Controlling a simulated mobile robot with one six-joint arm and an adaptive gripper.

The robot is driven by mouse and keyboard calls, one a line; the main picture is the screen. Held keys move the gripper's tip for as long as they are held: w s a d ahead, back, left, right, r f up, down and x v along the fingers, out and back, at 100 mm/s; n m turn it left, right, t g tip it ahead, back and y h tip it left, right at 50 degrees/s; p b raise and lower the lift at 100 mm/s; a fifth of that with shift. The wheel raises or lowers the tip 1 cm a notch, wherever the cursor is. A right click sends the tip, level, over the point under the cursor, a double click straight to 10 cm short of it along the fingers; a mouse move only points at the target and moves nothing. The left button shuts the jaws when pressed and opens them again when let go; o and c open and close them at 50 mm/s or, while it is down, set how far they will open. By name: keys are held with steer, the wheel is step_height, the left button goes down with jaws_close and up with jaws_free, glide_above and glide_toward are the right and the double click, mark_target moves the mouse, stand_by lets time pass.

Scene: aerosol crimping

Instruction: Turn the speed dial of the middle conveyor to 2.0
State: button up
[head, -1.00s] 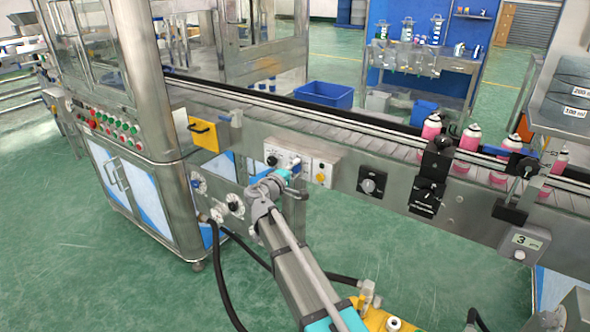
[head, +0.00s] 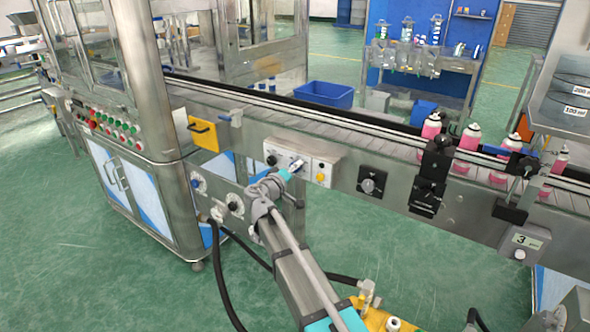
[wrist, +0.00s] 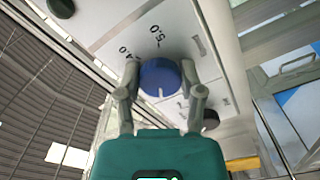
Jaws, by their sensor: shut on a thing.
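The blue speed dial (wrist: 160,78) is a round knob on a pale panel, with a white pointer line on its face toward the bottom of the wrist view. The printed marks "5.0" and "4.0" show beside it. My gripper (wrist: 160,84) is shut on the dial, one finger on each side. In the head view my gripper (head: 297,165) reaches the white control panel (head: 309,159) on the conveyor side and largely hides the dial. The pointer's exact reading cannot be told.
A black knob (head: 272,160) and a yellow button (head: 321,177) flank the dial on the panel. A separate black dial box (head: 371,184) sits further right. Pink cans (head: 467,142) stand on the conveyor (head: 345,145). Black hoses hang below.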

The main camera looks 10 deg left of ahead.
steer(key=o, duration=1.2)
steer(key=v, duration=1.2)
steer(key=shift+w, duration=0.1)
